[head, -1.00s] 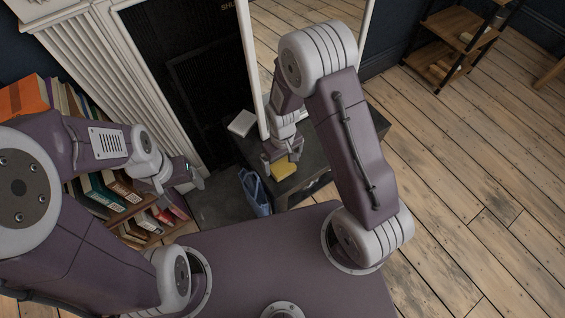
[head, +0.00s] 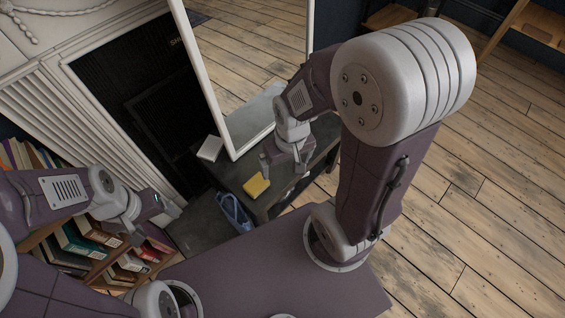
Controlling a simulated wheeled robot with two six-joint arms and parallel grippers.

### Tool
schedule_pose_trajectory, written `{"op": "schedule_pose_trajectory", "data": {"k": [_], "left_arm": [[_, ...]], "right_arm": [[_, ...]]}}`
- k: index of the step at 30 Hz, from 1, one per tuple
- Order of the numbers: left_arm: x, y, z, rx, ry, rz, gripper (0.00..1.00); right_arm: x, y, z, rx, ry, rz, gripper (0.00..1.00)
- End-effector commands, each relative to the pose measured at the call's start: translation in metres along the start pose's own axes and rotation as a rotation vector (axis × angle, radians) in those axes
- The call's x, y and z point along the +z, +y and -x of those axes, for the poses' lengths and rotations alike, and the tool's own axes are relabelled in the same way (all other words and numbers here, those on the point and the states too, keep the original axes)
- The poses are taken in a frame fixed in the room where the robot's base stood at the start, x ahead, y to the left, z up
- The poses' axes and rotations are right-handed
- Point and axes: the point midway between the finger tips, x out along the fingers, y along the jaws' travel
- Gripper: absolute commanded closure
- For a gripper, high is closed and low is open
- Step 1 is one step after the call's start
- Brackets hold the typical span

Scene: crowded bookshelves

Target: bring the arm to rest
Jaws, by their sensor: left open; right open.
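My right gripper (head: 284,168) is open and empty in the head view. It is above the dark low table (head: 236,176), up and to the right of a yellow block-like item (head: 256,185) lying on that table, apart from it. My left gripper (head: 172,208) is open at the left, beside the bookshelf, with nothing seen between its fingers. My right arm is folded up high, its elbow large in the view.
A bookshelf with several books (head: 80,243) stands at the lower left. A white box (head: 210,148) lies on the table near a leaning mirror (head: 213,90). A blue bag (head: 234,212) is by the table's front. Wooden floor (head: 470,200) is clear at the right.

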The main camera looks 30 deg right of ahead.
Motion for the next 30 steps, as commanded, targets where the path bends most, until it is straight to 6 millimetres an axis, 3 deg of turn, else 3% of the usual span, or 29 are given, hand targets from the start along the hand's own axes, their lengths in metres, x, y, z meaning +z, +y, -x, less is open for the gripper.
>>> {"op": "schedule_pose_trajectory", "data": {"k": [8, 11, 14, 17, 24, 27, 30], "left_arm": [[0.0, 0.0, 0.001, 0.0, 0.0, 0.0, 0.25], [-0.002, 0.0, 0.013, 0.0, 0.0, 0.0, 0.25], [-0.004, 0.001, 0.043, 0.0, 0.0, 0.0, 0.25], [-0.009, 0.002, 0.088, 0.0, 0.0, 0.0, 0.25], [-0.022, 0.004, 0.213, 0.0, 0.001, 0.0, 0.25], [-0.025, 0.005, 0.236, 0.0, 0.001, 0.0, 0.25], [-0.025, 0.005, 0.235, 0.0, 0.0, 0.0, 0.25]], "right_arm": [[0.002, 0.001, 0.002, 0.0, 0.002, -0.008, 0.02], [0.0, 0.001, 0.015, 0.0, 0.003, -0.007, 0.02], [-0.003, 0.0, 0.044, 0.0, 0.003, -0.007, 0.02], [-0.007, -0.001, 0.089, 0.0, 0.003, -0.007, 0.02], [-0.02, -0.003, 0.214, 0.0, 0.003, -0.006, 0.02], [-0.023, -0.004, 0.237, 0.0, 0.003, -0.006, 0.02], [-0.022, -0.004, 0.236, 0.0, 0.003, -0.006, 0.02]]}}
